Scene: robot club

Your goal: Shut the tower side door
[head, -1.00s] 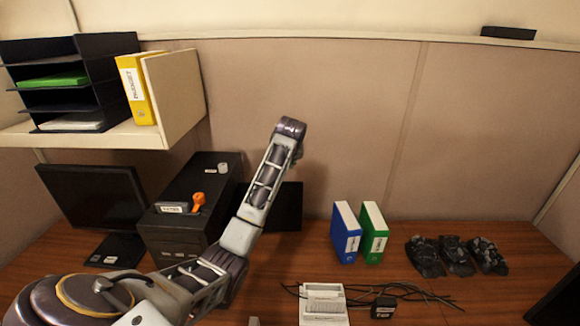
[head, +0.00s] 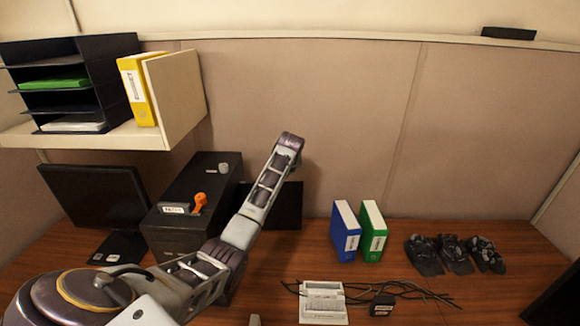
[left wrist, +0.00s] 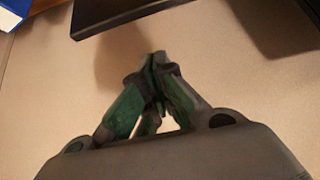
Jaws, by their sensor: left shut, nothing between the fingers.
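The black tower (head: 183,213) stands on the desk at left centre, its top carrying an orange item. A dark upright panel (head: 288,208), apparently its side door, stands out to the right of the tower, partly hidden behind my left arm. In the left wrist view dark panels show at the top left (left wrist: 125,12) and top right (left wrist: 278,25); I cannot tell which is the door. My left gripper (left wrist: 158,56) is shut and empty, with a plain beige wall behind it. In the head view its fingers are hidden. My right gripper is not in view.
A monitor (head: 95,208) stands left of the tower. Blue (head: 345,232) and green (head: 372,232) binders stand right of the panel. A white device (head: 323,302) and cables lie in front. A shelf (head: 180,100) overhangs the left side. Desk between panel and binders is clear.

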